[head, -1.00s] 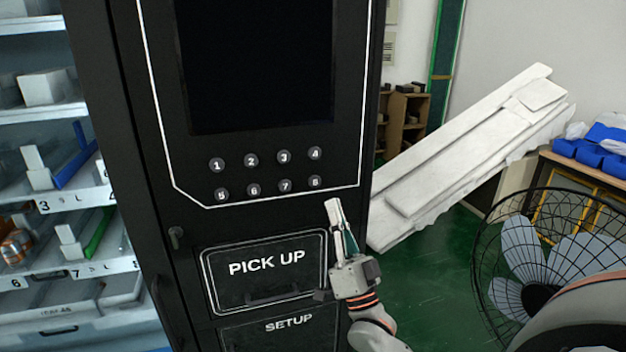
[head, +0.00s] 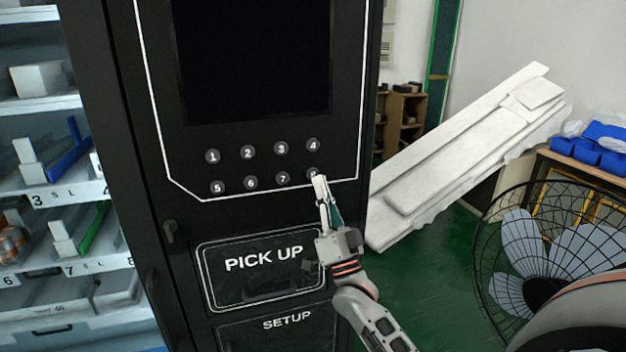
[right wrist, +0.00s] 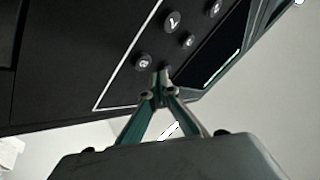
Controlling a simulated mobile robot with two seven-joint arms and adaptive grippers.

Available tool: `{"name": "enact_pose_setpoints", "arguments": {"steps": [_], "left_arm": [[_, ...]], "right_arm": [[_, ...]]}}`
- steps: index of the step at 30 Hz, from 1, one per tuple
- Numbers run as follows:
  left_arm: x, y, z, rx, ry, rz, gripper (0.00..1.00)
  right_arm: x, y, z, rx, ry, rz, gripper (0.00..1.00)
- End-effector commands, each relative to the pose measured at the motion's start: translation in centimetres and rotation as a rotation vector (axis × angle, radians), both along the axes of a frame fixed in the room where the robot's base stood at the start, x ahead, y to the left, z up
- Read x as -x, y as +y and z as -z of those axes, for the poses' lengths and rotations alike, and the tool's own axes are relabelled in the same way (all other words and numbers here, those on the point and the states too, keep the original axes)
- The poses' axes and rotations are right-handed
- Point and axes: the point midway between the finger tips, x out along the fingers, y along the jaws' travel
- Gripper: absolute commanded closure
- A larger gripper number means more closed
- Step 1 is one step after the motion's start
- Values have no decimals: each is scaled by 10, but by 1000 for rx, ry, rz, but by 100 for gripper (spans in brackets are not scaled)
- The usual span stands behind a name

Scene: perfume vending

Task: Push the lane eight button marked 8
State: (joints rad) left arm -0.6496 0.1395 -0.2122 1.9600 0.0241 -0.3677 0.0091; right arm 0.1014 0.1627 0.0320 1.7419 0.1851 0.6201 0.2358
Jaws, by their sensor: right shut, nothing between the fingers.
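The round button marked 8 (head: 312,173) is at the right end of the lower button row on the black vending machine (head: 375,60). It also shows in the right wrist view (right wrist: 143,62), left of the fingertips. My right gripper (head: 320,183) is shut and empty. In the head view its tip overlaps the lower edge of button 8. In the right wrist view the fingertips (right wrist: 163,80) are in front of the panel and partly hide a neighbouring button. I cannot tell whether the tip touches the panel. My left gripper is not in view.
Button 7 (head: 283,178) is just left of 8, and button 4 (head: 313,145) is above it. The PICK UP door (head: 262,285) is below. Shelves (head: 60,190) stand at the left, a black wire fan (head: 545,260) at the right.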

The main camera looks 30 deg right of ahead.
Motion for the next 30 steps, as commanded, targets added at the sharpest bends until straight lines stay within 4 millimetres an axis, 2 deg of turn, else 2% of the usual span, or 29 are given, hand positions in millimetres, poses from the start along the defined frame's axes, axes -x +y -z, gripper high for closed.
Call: {"name": "enact_pose_setpoints", "arguments": {"steps": [7,30], "left_arm": [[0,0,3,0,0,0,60],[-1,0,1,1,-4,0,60]], "right_arm": [[-12,-3,-1,0,0,0,100],[-12,-3,-1,-1,0,-1,100]]}}
